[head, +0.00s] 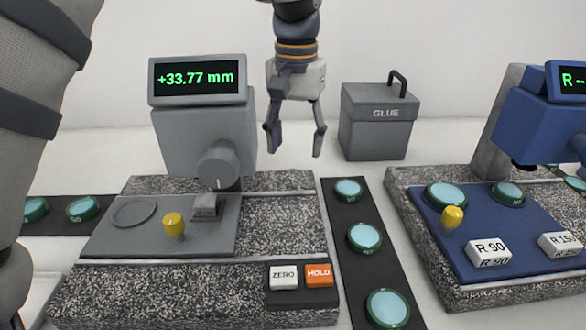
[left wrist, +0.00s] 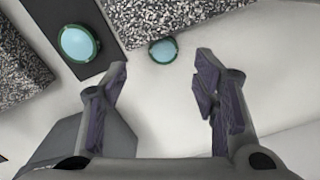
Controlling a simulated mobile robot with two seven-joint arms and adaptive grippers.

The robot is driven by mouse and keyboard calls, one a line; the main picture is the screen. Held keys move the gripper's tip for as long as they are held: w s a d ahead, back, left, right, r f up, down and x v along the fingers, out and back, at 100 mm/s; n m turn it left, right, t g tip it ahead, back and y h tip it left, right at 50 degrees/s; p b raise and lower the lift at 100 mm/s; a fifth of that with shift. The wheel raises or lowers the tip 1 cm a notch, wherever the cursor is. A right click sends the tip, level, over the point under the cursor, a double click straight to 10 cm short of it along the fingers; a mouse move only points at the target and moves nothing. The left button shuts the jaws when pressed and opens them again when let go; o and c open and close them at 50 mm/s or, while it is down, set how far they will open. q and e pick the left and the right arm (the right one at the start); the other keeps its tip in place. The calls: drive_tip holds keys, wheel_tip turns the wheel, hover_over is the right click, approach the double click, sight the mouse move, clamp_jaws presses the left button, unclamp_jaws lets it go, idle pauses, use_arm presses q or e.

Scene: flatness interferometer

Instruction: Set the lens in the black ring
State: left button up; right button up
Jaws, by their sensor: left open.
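A round dark-grey ring (head: 133,211) lies flat and empty on the left of the grey plate; no other ring looks blacker. Green-rimmed lenses with pale blue glass sit on a black strip, at the back (head: 348,190), middle (head: 364,238) and front (head: 388,308). My left gripper (head: 295,146) is open and empty, fingers pointing down, above the back of the bench left of the glue box. In the left wrist view my left gripper (left wrist: 161,75) is spread wide, with one lens (left wrist: 163,50) beyond the fingertips and another (left wrist: 78,43) at upper left. My right gripper is not seen.
The grey gauge (head: 200,125) reads +33.77 mm; a yellow knob (head: 174,226) stands near the ring. A grey glue box (head: 375,122) stands behind. A blue instrument (head: 540,130) with more lenses and R blocks (head: 489,251) is right. More lenses (head: 84,208) lie left.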

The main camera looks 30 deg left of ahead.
use_arm(q)
drive_tip(key=f, duration=0.6)
drive_tip(key=shift+w+a, duration=0.2)
drive_tip(key=shift+a, duration=0.1)
drive_tip(key=shift+r, duration=0.1)
drive_tip(key=c, duration=1.2)
drive_tip(key=shift+o, duration=0.2)
drive_tip(key=shift+r, duration=0.1)
